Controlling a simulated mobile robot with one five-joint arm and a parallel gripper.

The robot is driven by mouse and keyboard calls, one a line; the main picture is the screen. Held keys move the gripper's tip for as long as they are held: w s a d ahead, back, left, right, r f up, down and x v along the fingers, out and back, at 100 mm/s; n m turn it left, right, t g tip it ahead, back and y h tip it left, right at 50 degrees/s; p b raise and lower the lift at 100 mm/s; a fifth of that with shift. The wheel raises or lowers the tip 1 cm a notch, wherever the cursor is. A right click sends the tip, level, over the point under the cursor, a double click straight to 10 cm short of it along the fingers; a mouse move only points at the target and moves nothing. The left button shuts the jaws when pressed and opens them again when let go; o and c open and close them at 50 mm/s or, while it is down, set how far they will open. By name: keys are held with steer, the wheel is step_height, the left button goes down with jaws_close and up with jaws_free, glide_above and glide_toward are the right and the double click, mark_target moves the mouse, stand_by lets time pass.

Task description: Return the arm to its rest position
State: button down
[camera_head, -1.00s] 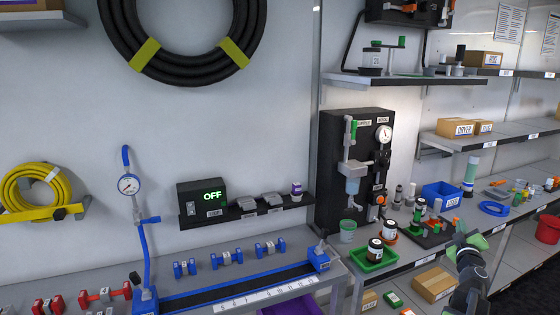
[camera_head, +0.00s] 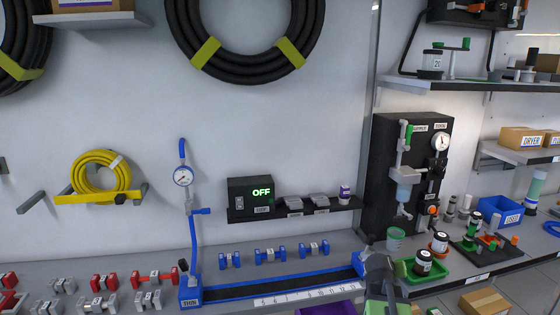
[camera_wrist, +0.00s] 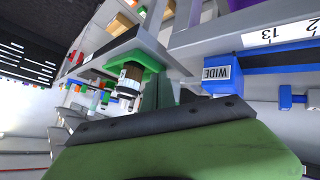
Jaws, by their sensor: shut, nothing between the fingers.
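My gripper, with dark and green parts, shows at the bottom of the head view (camera_head: 380,272), in front of the bench's right end and left of the green tray. It is shut and holds nothing. In the wrist view its green body and dark front edge (camera_wrist: 155,122) fill the lower middle. The wrist picture is upside down, with the blue block labelled WIDE (camera_wrist: 218,75) and a dark jar (camera_wrist: 131,74) beyond the gripper.
The green tray (camera_head: 440,274) with jars stands just right of my gripper. A black panel with a gauge (camera_head: 380,190) rises behind. The blue ruler track (camera_head: 270,287) lies to the left, with blue clamps behind it. A shelf holds the OFF display (camera_head: 250,196).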

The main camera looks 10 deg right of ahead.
steer(key=s+a+f+n+g+y, duration=0.1)
steer(key=s+a+f+g+y, duration=0.1)
steer(key=a, duration=1)
steer(key=s+a+f+n+g+y, duration=0.2)
steer(key=s+a+f+y, duration=0.1)
steer(key=a, duration=1)
steer(key=s+a+f+n+g+y, duration=0.1)
steer(key=s+a+f+y, duration=0.1)
steer(key=a, duration=1)
steer(key=shift+s+a+f+n+g+y, duration=0.2)
steer(key=shift+s+f+n+g+y, duration=0.2)
steer(key=shift+s+f, duration=0.2)
steer(key=shift+w+d, duration=0.1)
